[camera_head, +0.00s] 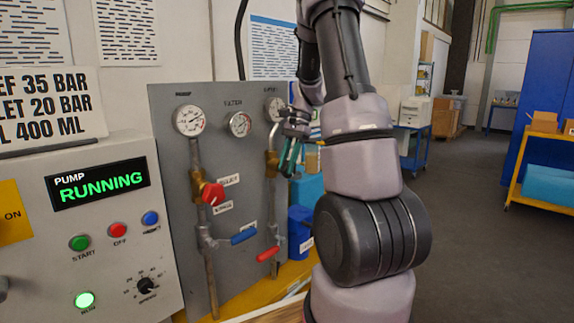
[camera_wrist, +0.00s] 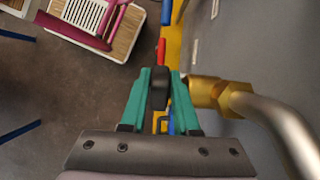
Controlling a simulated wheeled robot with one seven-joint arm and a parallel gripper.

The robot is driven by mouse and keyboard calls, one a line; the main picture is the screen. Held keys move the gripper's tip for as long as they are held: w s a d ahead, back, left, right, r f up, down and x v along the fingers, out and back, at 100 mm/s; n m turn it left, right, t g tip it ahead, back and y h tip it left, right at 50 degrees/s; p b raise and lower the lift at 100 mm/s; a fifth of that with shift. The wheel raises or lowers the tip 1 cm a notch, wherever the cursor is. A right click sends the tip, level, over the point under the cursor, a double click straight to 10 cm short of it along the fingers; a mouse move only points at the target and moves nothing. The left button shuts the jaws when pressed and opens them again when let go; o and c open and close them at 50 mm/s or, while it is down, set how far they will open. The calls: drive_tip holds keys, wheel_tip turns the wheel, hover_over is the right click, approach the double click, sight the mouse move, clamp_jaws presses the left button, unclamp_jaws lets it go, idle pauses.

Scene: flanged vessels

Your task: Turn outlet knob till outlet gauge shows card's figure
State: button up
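The card (camera_head: 45,105) at the left reads "…EF 35 BAR", "…LET 20 BAR", "…L 400 ML", cut off at its left edge. The outlet gauge (camera_head: 274,107) is the rightmost dial on the grey panel (camera_head: 168,110); its right part is hidden and its needle is too small to read. My gripper (camera_head: 290,158) is at the right pipe, below this gauge. In the wrist view, its teal fingers (camera_wrist: 160,92) lie on both sides of the black outlet knob (camera_wrist: 159,88), appearing closed on it, beside the brass valve body (camera_wrist: 207,92).
Two more gauges, pump (camera_head: 189,120) and filter (camera_head: 239,124), sit left on the panel. A red knob (camera_head: 212,194), a blue lever (camera_head: 243,235) and a red lever (camera_head: 268,254) stick out below. The pump display (camera_head: 100,186) reads RUNNING. Open floor lies right.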

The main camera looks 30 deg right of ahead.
drive_tip(key=shift+o, duration=0.4)
drive_tip(key=v, duration=1.1)
drive_tip(key=s+a+r+n+t+h, duration=0.1)
drive_tip(key=s+a+r+n+t, duration=0.2)
drive_tip(key=s+a, duration=0.5)
drive_tip(key=s+a+r+n+t+h, duration=0.1)
drive_tip(key=s+a+r+n+t, duration=0.3)
drive_tip(key=s+a+n, duration=0.3)
drive_tip(key=s+a+t, duration=0.1)
drive_tip(key=s+a, duration=0.1)
drive_tip(key=s, duration=0.3)
drive_tip(key=shift+s+r+t+h, duration=0.3)
drive_tip(key=shift+s+r+t, duration=0.05)
drive_tip(key=shift+s+t, duration=0.05)
idle(2.8)
